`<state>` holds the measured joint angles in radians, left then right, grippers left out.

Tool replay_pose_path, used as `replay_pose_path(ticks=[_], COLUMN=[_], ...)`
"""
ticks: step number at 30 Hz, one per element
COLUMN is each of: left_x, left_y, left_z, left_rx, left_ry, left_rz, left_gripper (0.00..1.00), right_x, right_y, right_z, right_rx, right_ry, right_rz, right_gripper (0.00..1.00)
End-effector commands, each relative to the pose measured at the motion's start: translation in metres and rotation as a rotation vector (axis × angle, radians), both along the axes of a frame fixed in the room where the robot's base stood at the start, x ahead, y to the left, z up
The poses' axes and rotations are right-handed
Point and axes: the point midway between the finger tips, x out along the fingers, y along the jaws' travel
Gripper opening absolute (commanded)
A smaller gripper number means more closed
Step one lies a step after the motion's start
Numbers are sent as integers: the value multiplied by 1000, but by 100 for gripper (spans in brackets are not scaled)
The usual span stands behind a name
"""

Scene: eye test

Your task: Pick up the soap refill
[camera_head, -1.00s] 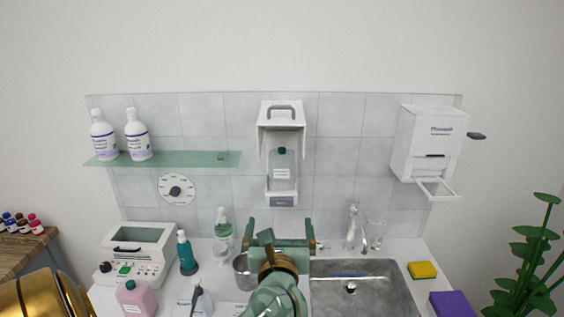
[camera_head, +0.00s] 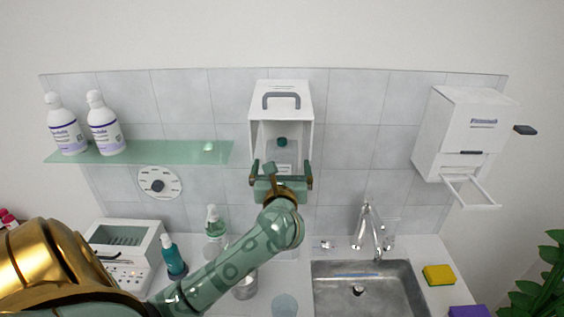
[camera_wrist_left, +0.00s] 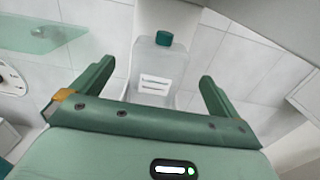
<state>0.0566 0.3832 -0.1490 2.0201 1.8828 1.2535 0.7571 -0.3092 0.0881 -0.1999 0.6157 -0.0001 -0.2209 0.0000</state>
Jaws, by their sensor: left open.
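The soap refill looks to be the clear bottle (camera_head: 283,154) with a dark green cap and a white label. It stands upright inside the white wall dispenser (camera_head: 258,135), whose front is open below a grey handle. In the left wrist view the bottle (camera_wrist_left: 159,62) shows between and beyond the two fingers. My left gripper (camera_head: 281,178) is open and empty in front of the dispenser's lower part, and it hides the bottle's bottom in the head view. In the left wrist view the gripper's (camera_wrist_left: 154,82) green fingers are spread wider than the bottle. My right gripper is not in view.
A glass shelf (camera_head: 190,152) with two white bottles (camera_head: 104,126) is at left. A white towel box (camera_head: 462,130) with a protruding frame hangs at right. Below are a sink (camera_head: 385,290), a tap (camera_head: 371,232), a yellow sponge (camera_head: 438,274) and several counter bottles.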

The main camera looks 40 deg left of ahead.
Motion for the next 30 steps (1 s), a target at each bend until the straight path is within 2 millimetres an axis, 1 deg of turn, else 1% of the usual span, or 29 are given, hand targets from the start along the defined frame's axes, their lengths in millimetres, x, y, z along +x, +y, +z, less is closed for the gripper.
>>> replay_pose_path(ticks=[1, 3, 8, 12, 16, 19, 25, 26, 27, 29, 30], left_x=[8, 16, 25, 41, 56, 62, 63, 63, 63, 63, 62], left_y=[7, 13, 21, 35, 47, 52, 52, 52, 52, 52, 52], left_z=[2, 1, 0, 2, 0, 0, -1, -1, -1, -1, -1], left_rx=[2, 2, -1, 2, 2, 0, -1, -1, -1, -1, -1], left_ry=[-1, 1, 1, -1, 1, 0, 0, 0, 0, 0, 0], left_rz=[2, 1, 1, 2, 2, 1, 0, 0, 0, 0, 0], left_gripper=[100, 100, 100, 100, 100, 100, 100, 97, 86, 69, 58], right_x=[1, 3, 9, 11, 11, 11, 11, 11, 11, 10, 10], right_y=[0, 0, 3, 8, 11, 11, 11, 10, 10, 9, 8], right_z=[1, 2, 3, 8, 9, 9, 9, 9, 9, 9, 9], right_rx=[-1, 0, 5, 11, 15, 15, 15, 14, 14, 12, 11], right_ry=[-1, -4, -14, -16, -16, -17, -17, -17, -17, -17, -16], right_rz=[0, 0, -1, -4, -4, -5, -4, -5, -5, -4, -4], right_gripper=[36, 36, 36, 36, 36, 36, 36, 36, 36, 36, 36])
